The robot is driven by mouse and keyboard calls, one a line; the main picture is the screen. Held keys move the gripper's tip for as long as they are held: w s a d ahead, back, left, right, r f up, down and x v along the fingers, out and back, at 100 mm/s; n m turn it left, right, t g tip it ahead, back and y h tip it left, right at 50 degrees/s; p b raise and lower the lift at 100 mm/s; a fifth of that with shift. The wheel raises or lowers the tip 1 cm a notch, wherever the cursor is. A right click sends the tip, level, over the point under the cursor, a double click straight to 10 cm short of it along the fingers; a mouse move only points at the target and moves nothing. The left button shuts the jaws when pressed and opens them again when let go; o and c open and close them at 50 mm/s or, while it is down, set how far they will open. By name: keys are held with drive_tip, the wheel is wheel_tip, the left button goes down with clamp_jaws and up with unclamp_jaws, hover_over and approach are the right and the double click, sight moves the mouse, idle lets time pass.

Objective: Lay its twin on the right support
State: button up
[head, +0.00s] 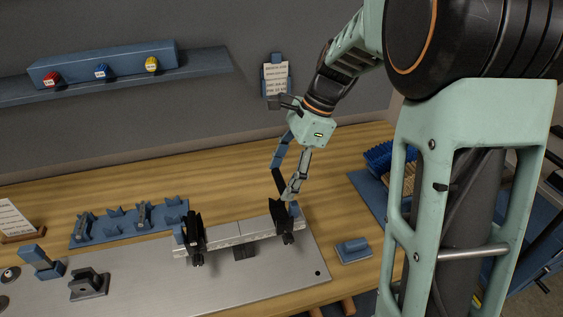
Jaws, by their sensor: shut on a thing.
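A pale grey bar (230,232) lies crosswise near the right part of the metal plate. A black upright piece (193,240) stands at its left end, with blue beside it. A similar black piece (284,226) is at its right end. My gripper (290,198) points down at that right end, its fingertips shut on the top of the right black piece. The fingers partly cover the contact, so I cannot tell whether the piece rests fully on the support beneath. The right support is mostly hidden by the piece and bar.
The metal plate (140,290) has a dark block (89,284) at left. A blue rack (130,224) with grey parts lies behind it. A blue block (353,249) is right of the plate, with a blue bin (388,158) beyond. A wall shelf (200,66) holds coloured items.

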drive_tip(key=shift+f+b, duration=2.45)
drive_tip(key=shift+f, duration=0.1)
drive_tip(key=o, duration=0.8)
drive_tip(key=c, duration=0.5)
